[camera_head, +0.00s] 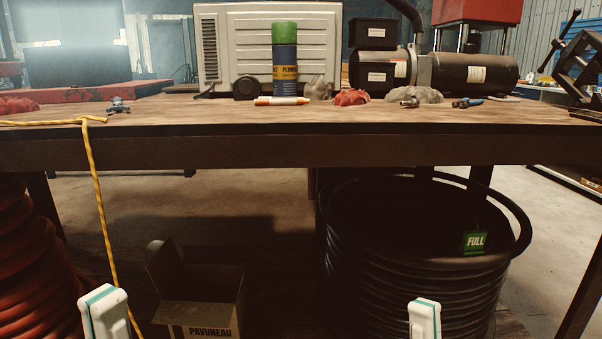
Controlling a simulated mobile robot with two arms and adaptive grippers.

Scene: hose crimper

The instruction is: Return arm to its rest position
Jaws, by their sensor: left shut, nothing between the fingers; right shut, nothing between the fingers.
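My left gripper (104,308) shows at the bottom left of the head view as a white tip with a thin teal line. It is shut and empty, in front of the workbench, left of the cardboard box. My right gripper (424,316) shows at the bottom, right of centre, with the same white and teal tip. It is shut and empty, in front of the coiled black hose. Both tips point up and stay below the bench top in the picture. The rest of both arms is out of view.
The wooden workbench (250,114) spans the view. A yellow cord (96,190) hangs off its left side, near my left gripper. Below are a red coil (35,265), an open cardboard box (200,312) and a black hose coil (420,260) with a green "FULL" tag (474,241).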

